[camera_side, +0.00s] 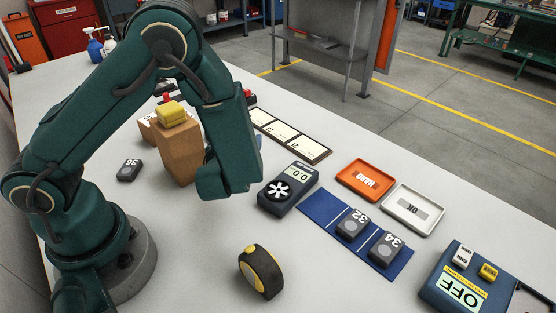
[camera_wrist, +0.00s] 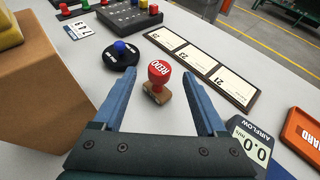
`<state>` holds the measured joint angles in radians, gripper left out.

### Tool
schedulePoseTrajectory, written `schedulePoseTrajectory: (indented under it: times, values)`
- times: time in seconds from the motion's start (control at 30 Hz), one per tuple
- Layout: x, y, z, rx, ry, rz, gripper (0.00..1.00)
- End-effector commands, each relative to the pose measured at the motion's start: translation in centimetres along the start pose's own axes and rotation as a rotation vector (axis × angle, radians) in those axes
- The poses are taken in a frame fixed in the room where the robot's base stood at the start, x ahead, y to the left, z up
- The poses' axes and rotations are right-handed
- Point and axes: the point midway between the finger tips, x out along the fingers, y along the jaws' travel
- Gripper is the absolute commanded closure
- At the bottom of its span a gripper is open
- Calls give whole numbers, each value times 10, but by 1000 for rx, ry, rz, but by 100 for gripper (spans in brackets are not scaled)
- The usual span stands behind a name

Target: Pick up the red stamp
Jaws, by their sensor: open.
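The red stamp (camera_wrist: 159,72) has a round red top marked REDO and a wooden base. It stands on the white table in the wrist view, slightly tilted in the picture. My gripper (camera_wrist: 159,78) is open, with one blue finger to the left of the stamp and one to the right. I see no contact between the fingers and the stamp. In the side view my arm hides most of the gripper, and I cannot make out the stamp there for certain.
A cardboard box (camera_side: 175,150) with a yellow block (camera_side: 171,114) on top stands close to my arm. Beside the stamp are a black base with a blue knob (camera_wrist: 120,49) and a card frame (camera_wrist: 235,95). An airflow meter (camera_side: 290,188) stands nearby.

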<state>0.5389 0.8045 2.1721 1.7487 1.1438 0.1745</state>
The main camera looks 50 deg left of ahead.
Motion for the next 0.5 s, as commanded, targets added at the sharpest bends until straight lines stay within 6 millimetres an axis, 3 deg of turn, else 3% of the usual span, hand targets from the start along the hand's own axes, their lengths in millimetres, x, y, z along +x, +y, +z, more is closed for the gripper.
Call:
schedulePoseTrajectory:
  times: [0.23, 0.5]
  values:
    - [29, 1, 0, -1, 2, 4, 26]
    - [37, 1, 0, 1, 2, 2, 26]
